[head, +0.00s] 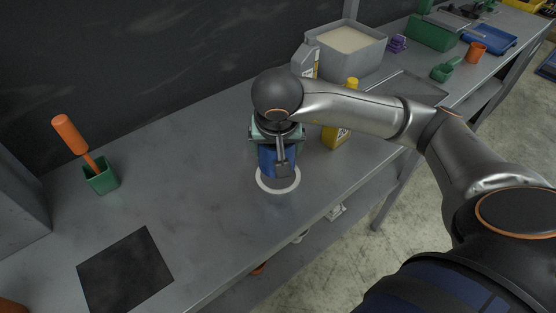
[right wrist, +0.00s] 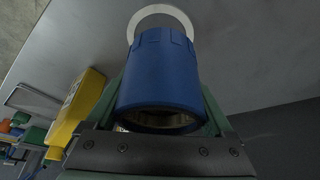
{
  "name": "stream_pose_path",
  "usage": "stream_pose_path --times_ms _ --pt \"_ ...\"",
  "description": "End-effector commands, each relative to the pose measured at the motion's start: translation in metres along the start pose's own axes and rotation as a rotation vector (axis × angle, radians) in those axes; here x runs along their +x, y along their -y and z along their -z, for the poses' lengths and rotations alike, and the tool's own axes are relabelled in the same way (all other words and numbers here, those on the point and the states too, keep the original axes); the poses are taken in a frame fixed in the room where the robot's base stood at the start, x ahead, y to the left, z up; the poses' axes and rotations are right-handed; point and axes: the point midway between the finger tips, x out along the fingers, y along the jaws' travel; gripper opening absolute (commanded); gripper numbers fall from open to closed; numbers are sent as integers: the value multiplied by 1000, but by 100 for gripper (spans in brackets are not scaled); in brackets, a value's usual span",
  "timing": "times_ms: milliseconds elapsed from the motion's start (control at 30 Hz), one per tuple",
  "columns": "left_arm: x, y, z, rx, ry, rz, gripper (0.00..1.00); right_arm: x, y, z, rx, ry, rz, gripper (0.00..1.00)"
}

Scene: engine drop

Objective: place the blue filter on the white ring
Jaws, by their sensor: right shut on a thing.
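The blue filter (head: 268,160) is a blue cylinder, held by my right gripper (head: 277,158) at the white ring (head: 278,187) in the head view. The gripper is shut on the filter and hides part of it. In the right wrist view the blue filter (right wrist: 160,75) fills the middle, with the white ring (right wrist: 170,12) partly showing beyond its far end. The filter overlaps the back of the ring in the head view. I cannot tell whether it touches the table. My left gripper is not in view.
A yellow bottle (head: 336,136) stands close to the right of the gripper, with a grey jug (head: 305,62) and a grey bin (head: 345,60) behind. A green holder with an orange-handled tool (head: 101,177) and a dark mat (head: 125,272) are at left. The table between is clear.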

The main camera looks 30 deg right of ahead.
Motion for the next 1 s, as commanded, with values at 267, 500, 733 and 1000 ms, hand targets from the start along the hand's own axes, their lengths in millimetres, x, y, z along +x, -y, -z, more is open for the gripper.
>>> stream_pose_path --times_ms 267,500,733,1000 --pt "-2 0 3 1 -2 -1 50 26 -4 8 2 1 -2 9" --pt "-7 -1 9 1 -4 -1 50 51 -3 -3 0 0 3 9" --pt "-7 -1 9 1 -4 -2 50 53 -2 -3 0 -2 4 9" --pt "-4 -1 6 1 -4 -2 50 56 -3 -5 -1 -1 3 93"
